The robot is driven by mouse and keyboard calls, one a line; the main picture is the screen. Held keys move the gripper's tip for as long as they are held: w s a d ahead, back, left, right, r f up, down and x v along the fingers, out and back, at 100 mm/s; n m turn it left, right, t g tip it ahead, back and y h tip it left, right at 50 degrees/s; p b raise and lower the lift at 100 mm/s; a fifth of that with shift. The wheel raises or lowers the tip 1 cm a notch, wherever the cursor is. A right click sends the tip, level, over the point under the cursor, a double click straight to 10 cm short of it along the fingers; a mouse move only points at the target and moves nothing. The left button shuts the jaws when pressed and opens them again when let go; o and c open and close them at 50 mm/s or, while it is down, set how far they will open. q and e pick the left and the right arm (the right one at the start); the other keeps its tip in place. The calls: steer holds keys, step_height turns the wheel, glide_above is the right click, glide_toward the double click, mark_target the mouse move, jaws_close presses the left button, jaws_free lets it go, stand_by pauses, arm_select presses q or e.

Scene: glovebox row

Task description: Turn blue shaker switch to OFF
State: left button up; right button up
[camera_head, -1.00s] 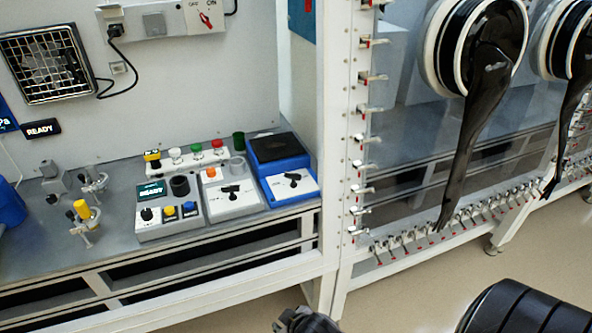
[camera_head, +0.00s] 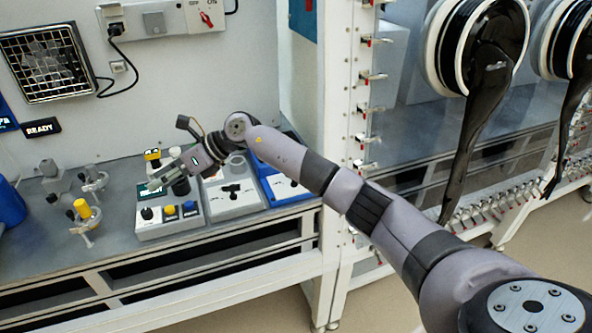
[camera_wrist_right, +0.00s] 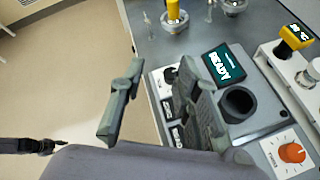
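The blue shaker (camera_head: 268,190) stands at the right end of the grey bench. My right arm crosses in front of it and hides its black top and part of its white panel. A dark switch (camera_head: 294,182) on that panel is only partly in view, and its setting cannot be read. My right gripper (camera_head: 154,182) is left of the shaker, above the control box with the READY display. In the right wrist view the gripper (camera_wrist_right: 158,108) has its fingers apart with nothing between them. The shaker is not in the wrist view.
The control box (camera_head: 170,229) shows a READY display (camera_wrist_right: 222,65) and a black round holder (camera_wrist_right: 238,103). A grey unit with a black switch (camera_head: 234,195) stands between it and the shaker; an orange knob (camera_wrist_right: 292,153) shows too. A yellow-topped clamp fixture (camera_head: 83,212) stands left.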

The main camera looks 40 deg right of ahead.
steer(key=w+d+r+g+h, duration=0.15)
steer(key=d+h, duration=0.45)
steer(key=d, duration=0.9)
steer(key=s+d+r+m+g+h, duration=0.1)
steer(key=s+d+r+g+h, duration=0.2)
steer(key=d, duration=0.6)
steer(key=s+d+r+g+h, duration=0.15)
steer(key=s+d+r, duration=0.25)
steer(key=d, duration=0.5)
steer(key=shift+t+h, duration=0.25)
steer(key=shift+t, duration=0.15)
steer(key=f+p, duration=0.1)
steer(key=f, duration=0.7)
steer(key=f+p, duration=0.2)
steer(key=f, duration=0.7)
steer(key=shift+a, duration=0.2)
jaws_close()
